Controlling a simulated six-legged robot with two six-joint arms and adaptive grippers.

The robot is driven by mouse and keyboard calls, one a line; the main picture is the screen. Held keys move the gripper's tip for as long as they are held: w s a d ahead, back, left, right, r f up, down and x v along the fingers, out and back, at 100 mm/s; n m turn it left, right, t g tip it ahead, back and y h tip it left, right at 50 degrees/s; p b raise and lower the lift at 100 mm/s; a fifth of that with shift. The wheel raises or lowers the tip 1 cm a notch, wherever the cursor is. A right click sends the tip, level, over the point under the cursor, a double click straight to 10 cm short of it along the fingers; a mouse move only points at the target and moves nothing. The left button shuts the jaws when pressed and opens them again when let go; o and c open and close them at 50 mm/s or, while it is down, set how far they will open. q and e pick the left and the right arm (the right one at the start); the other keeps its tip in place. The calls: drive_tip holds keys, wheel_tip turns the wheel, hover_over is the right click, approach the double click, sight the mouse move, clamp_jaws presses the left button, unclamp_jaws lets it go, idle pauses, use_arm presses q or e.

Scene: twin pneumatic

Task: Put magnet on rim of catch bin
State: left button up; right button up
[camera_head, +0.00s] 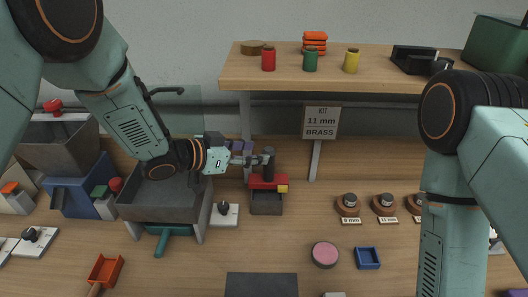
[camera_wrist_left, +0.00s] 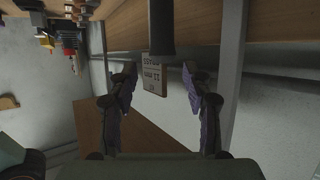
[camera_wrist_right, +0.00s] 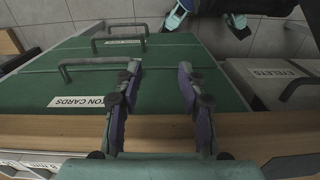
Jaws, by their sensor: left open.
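My left gripper (camera_head: 258,157) is open, its purple fingers apart and empty in the left wrist view (camera_wrist_left: 163,90). It points right, beside a black upright cylinder (camera_head: 268,163) on a red block. A dark post (camera_wrist_left: 160,30) shows between and beyond the fingers; I cannot tell if they touch. A small grey bin (camera_head: 267,208) sits under the red block, and a larger grey bin (camera_head: 160,212) stands to its left; I cannot tell which is the catch bin. I cannot single out the magnet. My right gripper (camera_wrist_right: 157,80) is open and empty in the right wrist view.
A wooden shelf (camera_head: 330,76) with coloured cylinders runs above the table. A sign (camera_head: 321,122) reading "KIT 11 mm BRASS" stands behind. A pink-topped round tin (camera_head: 325,254) and blue tray (camera_head: 367,258) lie at front. A green drawer cabinet (camera_wrist_right: 80,85) lies below my right gripper.

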use_arm(q)
drive_tip(key=v, duration=0.6)
drive_tip(key=shift+s+a, duration=0.2)
drive_tip(key=shift+w, duration=0.2)
drive_tip(key=shift+s+r, duration=0.1)
drive_tip(key=shift+s, duration=0.1)
drive_tip(key=shift+w, duration=0.2)
